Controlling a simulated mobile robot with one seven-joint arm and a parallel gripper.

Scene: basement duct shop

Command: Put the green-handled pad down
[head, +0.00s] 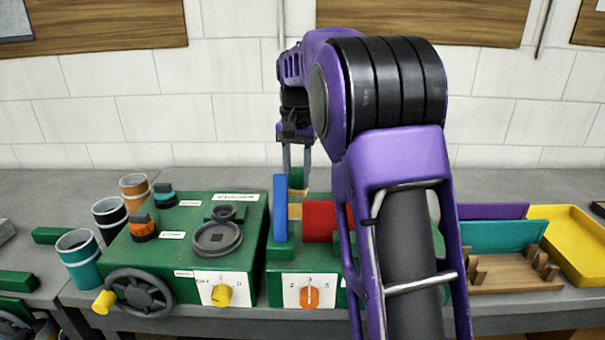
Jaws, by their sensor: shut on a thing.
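My gripper (297,168) points down above the middle green machine (285,262), near the centre of the head view. It is shut on a green block-like handle (297,180), which I take to be the green-handled pad. The pad's lower part is hard to make out, and I cannot tell whether it touches anything below. Just beneath and around it stand a blue upright plate (280,207) and a red block (319,220). My arm hides the machine's right part.
A left green machine (185,212) carries an orange piece (143,230), a teal piece (165,195) and a round dark dial (217,239). Several cups, including a teal one (80,262), stand left. A wooden rack (500,275) and yellow tray (575,240) lie right. Bare bench shows behind.

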